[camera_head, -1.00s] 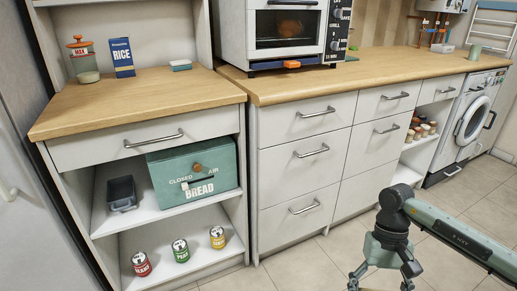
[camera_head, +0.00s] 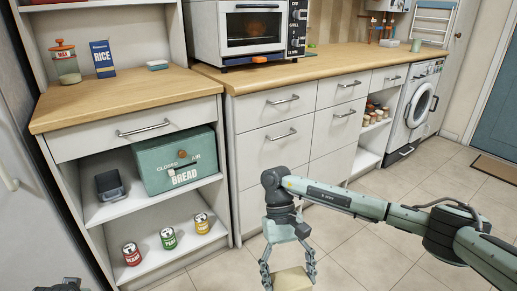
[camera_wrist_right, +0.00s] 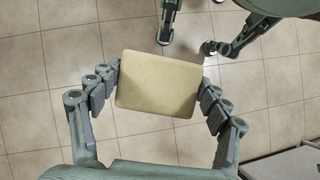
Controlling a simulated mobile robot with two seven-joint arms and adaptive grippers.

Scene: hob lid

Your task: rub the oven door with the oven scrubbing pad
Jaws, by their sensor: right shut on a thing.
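The oven (camera_head: 252,8), white with a dark glass door (camera_head: 254,30), stands on the wooden counter in the head view; its door looks closed. My right gripper (camera_head: 289,272) is low in front of the drawers, well below and apart from the door. It is shut on a flat tan block, which I take for the scrubbing pad (camera_head: 292,281). In the right wrist view the pad (camera_wrist_right: 158,84) sits between both fingers. My left gripper (camera_wrist_right: 187,44) shows at the top of that view, fingers apart and empty; only a bit shows at the head view's lower left.
A small orange thing (camera_head: 259,59) lies at the oven's front edge. A teal and white block (camera_head: 157,65), a rice box (camera_head: 103,59) and a jar (camera_head: 66,62) stand on the left counter (camera_head: 120,96). The floor (camera_head: 375,240) is clear.

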